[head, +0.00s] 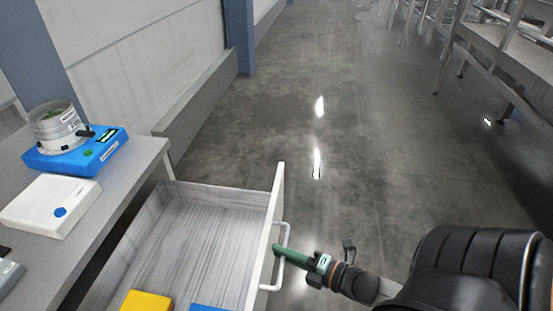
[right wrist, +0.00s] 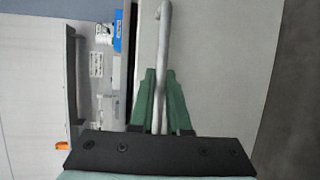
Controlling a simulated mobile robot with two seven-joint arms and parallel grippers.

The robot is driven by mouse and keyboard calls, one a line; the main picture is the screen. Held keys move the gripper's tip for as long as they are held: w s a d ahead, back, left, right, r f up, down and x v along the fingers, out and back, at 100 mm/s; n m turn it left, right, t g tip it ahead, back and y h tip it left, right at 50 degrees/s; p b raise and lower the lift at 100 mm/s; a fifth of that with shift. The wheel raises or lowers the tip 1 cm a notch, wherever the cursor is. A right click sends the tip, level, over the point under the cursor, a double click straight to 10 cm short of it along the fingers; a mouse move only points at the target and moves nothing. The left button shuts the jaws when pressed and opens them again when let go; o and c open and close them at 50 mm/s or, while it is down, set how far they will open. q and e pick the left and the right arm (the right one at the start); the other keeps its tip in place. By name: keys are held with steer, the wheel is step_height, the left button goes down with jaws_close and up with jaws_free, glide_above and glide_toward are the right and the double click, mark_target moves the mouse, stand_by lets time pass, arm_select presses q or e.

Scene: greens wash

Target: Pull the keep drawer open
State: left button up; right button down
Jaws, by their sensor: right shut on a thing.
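The keep drawer (head: 205,215) is pulled well out from under the grey counter, with its empty back and pale wooden bottom showing. Its white front has a white bar handle (head: 286,233), which also shows in the right wrist view (right wrist: 164,40). My right gripper (head: 280,250) reaches in from the right; its green fingers are shut on the handle, one on each side of the bar in the right wrist view (right wrist: 159,78). My left gripper is not in view.
In the drawer's near end lie a yellow thing (head: 146,301) and a blue thing (head: 207,307), both cut by the frame. On the counter (head: 131,175) stand a blue device (head: 72,154) with a round clear container and a white box (head: 50,205). Open concrete floor lies beyond the drawer.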

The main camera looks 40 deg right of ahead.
stand_by(0.3)
steer(key=c, duration=0.9)
jaws_free()
steer(key=shift+s, duration=0.1)
steer(key=v, duration=1.2)
steer(key=shift+s+d, duration=0.1)
steer(key=shift+s, duration=0.05)
